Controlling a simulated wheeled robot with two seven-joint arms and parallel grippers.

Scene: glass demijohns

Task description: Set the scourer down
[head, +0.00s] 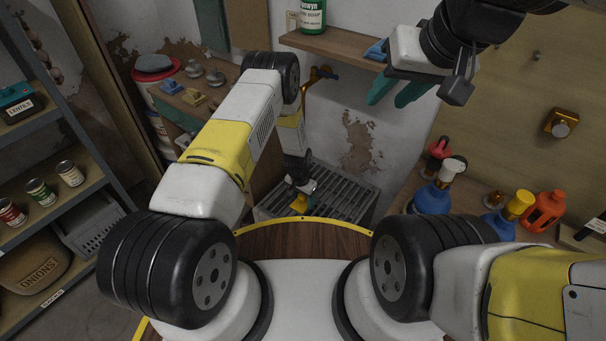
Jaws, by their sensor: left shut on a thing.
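My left gripper (301,186) is low over the slatted grey grate (345,195), its arm reaching down from above. It is shut on a small yellow thing (298,200), which I take to be the scourer; the jaws hide much of it. Whether it touches the grate I cannot tell. My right gripper (398,92) is high at the upper right, in front of the wall shelf. Its teal fingers are apart with nothing seen between them.
The wall shelf (335,46) bears a green bottle (312,17) and a blue block (376,50). Blue bottles (432,199) and an orange jug (544,211) crowd the right bench. A left ledge holds a yellow block (194,97) and other small things. A brass tap (322,73) juts above the grate.

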